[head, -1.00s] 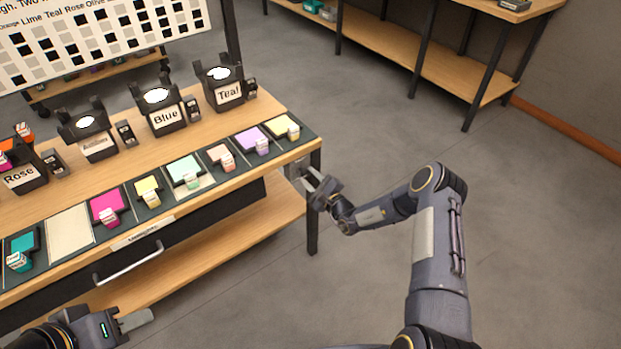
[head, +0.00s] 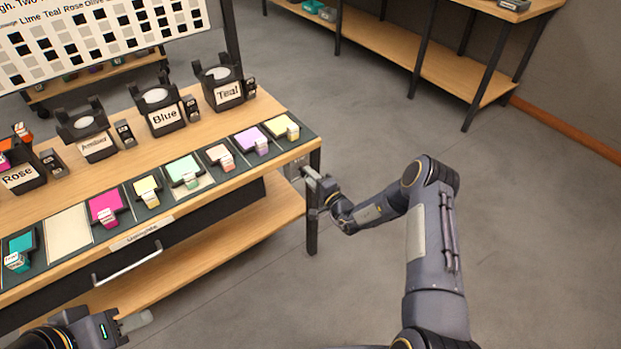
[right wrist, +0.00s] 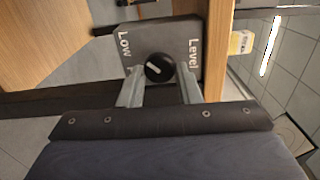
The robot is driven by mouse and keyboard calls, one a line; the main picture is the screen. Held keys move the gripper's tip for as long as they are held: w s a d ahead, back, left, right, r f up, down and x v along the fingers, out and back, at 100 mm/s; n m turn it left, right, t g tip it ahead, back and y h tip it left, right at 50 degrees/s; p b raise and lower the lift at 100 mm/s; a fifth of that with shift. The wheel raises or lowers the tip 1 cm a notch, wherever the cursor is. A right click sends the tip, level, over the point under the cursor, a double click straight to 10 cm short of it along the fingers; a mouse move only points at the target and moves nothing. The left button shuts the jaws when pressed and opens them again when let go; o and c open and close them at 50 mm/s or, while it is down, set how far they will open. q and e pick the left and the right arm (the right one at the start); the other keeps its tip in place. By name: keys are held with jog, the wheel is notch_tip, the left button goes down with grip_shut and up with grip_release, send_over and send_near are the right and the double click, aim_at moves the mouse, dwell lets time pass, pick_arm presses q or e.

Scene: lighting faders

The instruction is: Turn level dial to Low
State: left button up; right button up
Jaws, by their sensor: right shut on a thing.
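The level dial is a black round knob (right wrist: 160,67) with a white line on its face, on a grey panel (right wrist: 150,40) at the end of the bench. "Low" and "Level" are printed on the panel; other lettering by the left finger is mostly hidden. In the right wrist view the white line slants, its upper end toward the "Low" side. My right gripper (head: 312,191) is at the bench's right end, its fingers (right wrist: 158,92) shut on the knob from both sides. My left gripper (head: 137,321) is at the lower left, apart from the bench; its finger gap is unclear.
The wooden bench (head: 288,147) carries several black lamps with name cards, including Teal (head: 228,92) and Blue (head: 165,117), and a front row of coloured tiles with small blocks. A drawer handle (head: 127,264) juts from the front. The floor to the right is clear.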

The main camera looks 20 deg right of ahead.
jog(key=shift+f+n, duration=0.1)
jog(key=shift+n, duration=0.2)
jog(key=o, duration=1)
jog(key=shift+c, duration=0.2)
jog(key=v, duration=0.8)
